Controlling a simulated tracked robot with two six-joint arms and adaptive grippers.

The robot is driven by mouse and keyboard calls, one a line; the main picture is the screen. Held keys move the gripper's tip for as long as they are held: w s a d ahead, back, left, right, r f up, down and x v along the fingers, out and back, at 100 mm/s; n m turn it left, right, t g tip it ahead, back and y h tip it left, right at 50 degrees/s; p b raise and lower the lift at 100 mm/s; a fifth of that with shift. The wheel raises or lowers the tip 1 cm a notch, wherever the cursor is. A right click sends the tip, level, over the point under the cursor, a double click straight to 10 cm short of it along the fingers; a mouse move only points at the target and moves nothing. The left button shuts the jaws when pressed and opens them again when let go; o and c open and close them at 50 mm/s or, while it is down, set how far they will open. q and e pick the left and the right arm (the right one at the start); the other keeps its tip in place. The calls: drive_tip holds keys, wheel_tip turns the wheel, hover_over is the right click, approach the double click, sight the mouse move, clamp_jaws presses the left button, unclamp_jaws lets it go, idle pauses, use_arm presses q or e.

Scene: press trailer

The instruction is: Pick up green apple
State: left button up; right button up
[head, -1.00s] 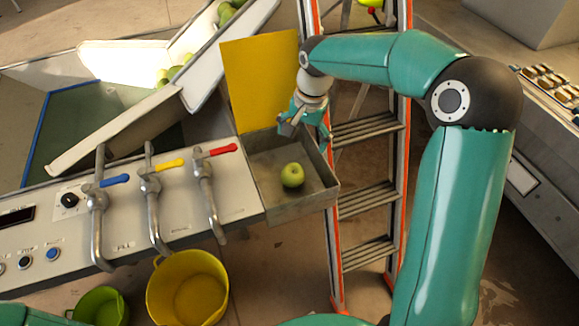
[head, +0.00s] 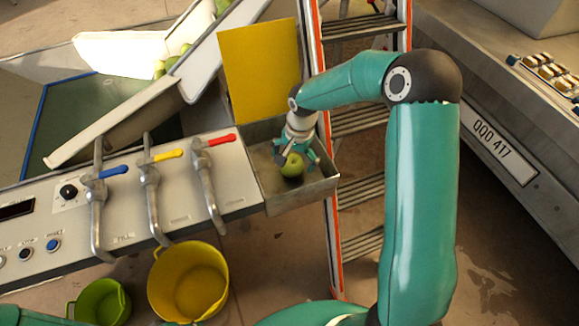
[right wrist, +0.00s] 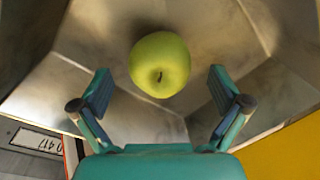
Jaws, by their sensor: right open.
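The green apple (head: 292,166) sits in a shallow metal tray (head: 318,192) at the right end of the tap counter. My right gripper (head: 296,158) is lowered into the tray from above, right at the apple in the head view. In the right wrist view the apple (right wrist: 160,64) lies just beyond and between the two spread fingers (right wrist: 160,95), with a gap on both sides. The right gripper is open and holds nothing. My left gripper is not in view.
A yellow panel (head: 260,75) stands behind the tray. A ladder (head: 362,195) stands close to the tray's right. Levered taps (head: 208,180) line the counter to the left. A yellow bucket (head: 188,285) and a green bucket (head: 101,302) stand below.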

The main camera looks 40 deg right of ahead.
sight(291, 167)
drive_tip(key=f, duration=0.3)
drive_tip(key=shift+w+a+f, duration=0.1)
drive_tip(key=shift+a+f, duration=0.15)
drive_tip(key=shift+f, duration=0.05)
drive_tip(key=c, duration=1.4)
drive_tip(key=shift+o, duration=0.2)
drive_tip(key=shift+r, duration=0.1)
wheel_tip(291, 167, up, 20)
drive_tip(key=shift+p, duration=0.4)
